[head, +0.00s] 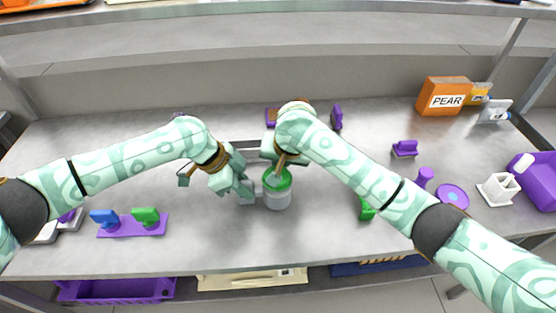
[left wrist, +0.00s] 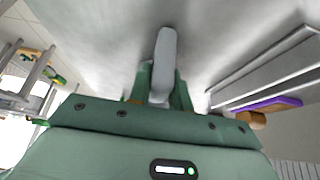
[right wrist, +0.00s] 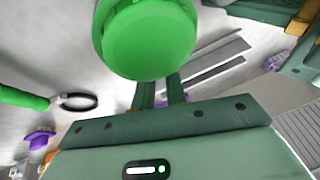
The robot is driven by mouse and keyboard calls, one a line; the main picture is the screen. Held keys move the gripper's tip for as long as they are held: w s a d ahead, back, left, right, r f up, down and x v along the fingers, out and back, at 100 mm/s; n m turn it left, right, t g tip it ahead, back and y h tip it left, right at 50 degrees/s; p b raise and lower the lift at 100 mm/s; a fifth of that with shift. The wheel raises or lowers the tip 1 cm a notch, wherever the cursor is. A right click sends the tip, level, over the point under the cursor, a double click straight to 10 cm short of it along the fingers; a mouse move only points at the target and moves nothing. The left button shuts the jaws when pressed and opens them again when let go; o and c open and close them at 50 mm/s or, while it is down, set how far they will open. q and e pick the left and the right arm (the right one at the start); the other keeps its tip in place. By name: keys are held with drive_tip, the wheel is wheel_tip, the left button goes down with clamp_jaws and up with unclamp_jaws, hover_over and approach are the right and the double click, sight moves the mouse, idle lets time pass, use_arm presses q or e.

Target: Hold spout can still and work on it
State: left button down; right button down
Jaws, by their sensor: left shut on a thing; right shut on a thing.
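The spout can (head: 278,201) is a light grey can standing upright on the bench in the head view. Its round green top (head: 278,182) also fills the upper middle of the right wrist view (right wrist: 150,45). My left gripper (head: 248,190) is at the can's left side, shut on a grey, rounded, bar-like part (left wrist: 165,60), seemingly of the can. My right gripper (head: 281,164) comes down from above, shut at the green top; its fingers (right wrist: 160,95) reach the edge of the top, and the exact contact is hidden.
A purple block with blue and green handles (head: 133,226) lies at the left. A green-handled tool (head: 366,208) lies right of the can, partly behind my right arm. An orange PEAR box (head: 444,95), a white holder (head: 498,188) and a purple bin (head: 541,178) stand at the right.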

drive_tip(key=m, duration=0.2)
drive_tip(key=d+m+h, duration=0.1)
drive_tip(key=shift+s+d+m, duration=0.2)
drive_tip(key=shift+s+m, duration=0.15)
drive_tip(key=shift+m, duration=0.05)
drive_tip(key=shift+w+a+r+m+t+h, duration=0.15)
drive_tip(key=shift+r+m+t+h, duration=0.2)
drive_tip(key=shift+m, duration=0.35)
drive_tip(key=shift+s+d+f+m+h, duration=0.35)
drive_tip(key=shift+s+d+f+m, duration=0.1)
drive_tip(key=shift+d, duration=0.25)
drive_tip(key=c, duration=1.4)
unclamp_jaws()
drive_tip(key=shift+r, duration=0.1)
